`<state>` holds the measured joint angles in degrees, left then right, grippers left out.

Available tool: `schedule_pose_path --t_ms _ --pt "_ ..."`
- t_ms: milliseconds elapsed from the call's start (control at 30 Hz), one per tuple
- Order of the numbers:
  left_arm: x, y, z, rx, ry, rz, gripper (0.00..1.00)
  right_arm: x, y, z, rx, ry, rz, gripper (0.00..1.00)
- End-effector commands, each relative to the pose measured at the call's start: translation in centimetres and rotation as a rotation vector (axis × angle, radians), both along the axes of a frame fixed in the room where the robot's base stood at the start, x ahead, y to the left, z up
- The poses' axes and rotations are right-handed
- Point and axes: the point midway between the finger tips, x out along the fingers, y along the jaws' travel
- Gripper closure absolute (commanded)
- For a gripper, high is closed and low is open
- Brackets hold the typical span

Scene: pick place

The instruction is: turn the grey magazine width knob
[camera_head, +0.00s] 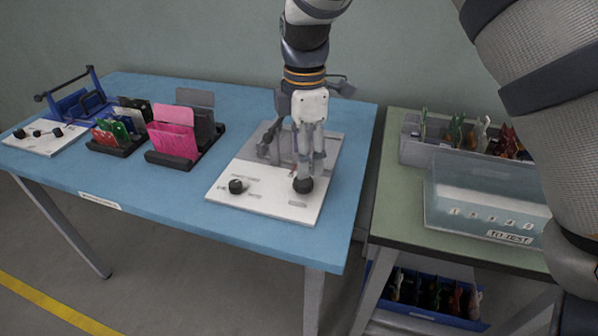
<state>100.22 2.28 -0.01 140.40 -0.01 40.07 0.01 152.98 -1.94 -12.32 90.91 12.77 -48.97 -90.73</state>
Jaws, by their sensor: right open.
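A white panel (225,199) lies on the blue table and carries a grey magazine (268,143) at its back. Two dark round knobs sit near its front edge: a left knob (236,186) and a right knob (304,186). The printed labels are too small to read, so I cannot tell by print which is the width knob. My right gripper (303,174) points down from above, open, with its fingertips at the right knob. I cannot tell whether they touch it. The gripper hides part of the panel and magazine. My left gripper is not in view.
Pink and grey boards stand in a black rack (165,160) left of the panel, with a smaller rack (112,146) beside it. A blue magazine (80,103) on another white panel is at far left. A green table (395,190) with bins stands right, beyond a gap.

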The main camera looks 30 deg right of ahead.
Motion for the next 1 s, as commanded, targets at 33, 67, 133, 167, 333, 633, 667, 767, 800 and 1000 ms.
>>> schedule_pose_path --t_ms 33,67,133,167,333,633,667,767,800,1000 --pt "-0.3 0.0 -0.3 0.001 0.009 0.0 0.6 -0.1 0.0 -1.7 0.0 0.009 -0.001 0.46" --pt "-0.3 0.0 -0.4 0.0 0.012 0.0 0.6 -0.1 0.0 -2.4 -0.001 0.01 0.0 0.46" --pt "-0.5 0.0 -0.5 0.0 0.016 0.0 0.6 -0.1 0.0 -3.8 -0.001 0.008 0.0 0.46" --pt "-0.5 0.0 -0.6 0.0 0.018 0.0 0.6 -0.1 0.0 -4.3 -0.002 0.006 0.0 0.46" --pt "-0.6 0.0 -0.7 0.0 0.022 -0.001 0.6 0.0 0.0 -6.0 0.0 0.002 -0.001 0.46" --pt "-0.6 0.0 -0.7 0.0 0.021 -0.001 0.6 0.0 0.0 -6.0 0.0 -0.001 -0.001 0.52" --pt "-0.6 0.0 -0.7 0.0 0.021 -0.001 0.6 0.0 0.0 -6.0 0.0 -0.001 -0.001 0.59" --pt "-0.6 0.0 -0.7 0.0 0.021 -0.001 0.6 0.0 0.0 -6.0 0.0 -0.001 -0.001 0.82" --pt "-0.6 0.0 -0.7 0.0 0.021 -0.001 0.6 0.0 0.0 -6.0 0.0 -0.001 -0.001 0.91" --pt "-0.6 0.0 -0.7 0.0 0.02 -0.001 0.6 0.0 0.0 -6.0 0.0 0.0 -0.005 0.94"
